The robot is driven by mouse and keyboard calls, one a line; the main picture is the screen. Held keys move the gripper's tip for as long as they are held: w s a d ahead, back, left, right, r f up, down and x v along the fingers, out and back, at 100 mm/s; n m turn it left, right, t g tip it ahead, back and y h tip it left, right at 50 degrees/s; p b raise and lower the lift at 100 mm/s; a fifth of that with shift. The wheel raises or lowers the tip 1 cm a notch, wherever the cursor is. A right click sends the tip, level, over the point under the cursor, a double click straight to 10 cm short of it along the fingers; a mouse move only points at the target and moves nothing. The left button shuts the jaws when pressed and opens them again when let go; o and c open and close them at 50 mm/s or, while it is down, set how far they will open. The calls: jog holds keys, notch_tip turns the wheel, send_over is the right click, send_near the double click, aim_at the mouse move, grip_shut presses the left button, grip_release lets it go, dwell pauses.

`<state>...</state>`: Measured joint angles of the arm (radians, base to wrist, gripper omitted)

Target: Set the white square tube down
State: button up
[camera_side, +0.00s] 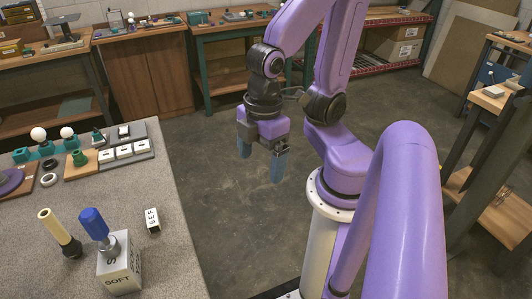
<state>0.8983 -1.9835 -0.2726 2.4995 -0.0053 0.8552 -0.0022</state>
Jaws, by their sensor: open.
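My gripper (262,157) is open and empty, with its blue fingertips pointing down. It hangs over the floor to the right of the grey table (178,250), clear of everything on it. A small white block-shaped piece (153,221) with dark markings sits on the table near its right edge. It may be the white square tube, but it is too small to be sure. A larger white box (121,275) with dark lettering stands nearer the front.
A blue-handled tool (94,223) is at the white box, and a cream-handled tool (54,226) stands to its left. Trays with white pieces (124,151), white bulbs (38,134) and a purple disc (10,180) lie farther back. Bare table surrounds the small white piece.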

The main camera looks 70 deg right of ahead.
jog(key=shift+s+d+r, duration=0.25)
jog(key=shift+s+d, duration=0.15)
jog(key=shift+s, duration=0.05)
jog(key=m, duration=0.3)
send_over(153, 217)
notch_tip(153, 217, down, 4)
jog(key=r, duration=0.1)
jog(key=shift+h, duration=0.3)
jog(key=f, duration=1.2)
jog(key=shift+d, duration=0.25)
jog(key=shift+a+f, duration=0.2)
jog(key=shift+f, duration=2.75)
jog(key=c, duration=1.2)
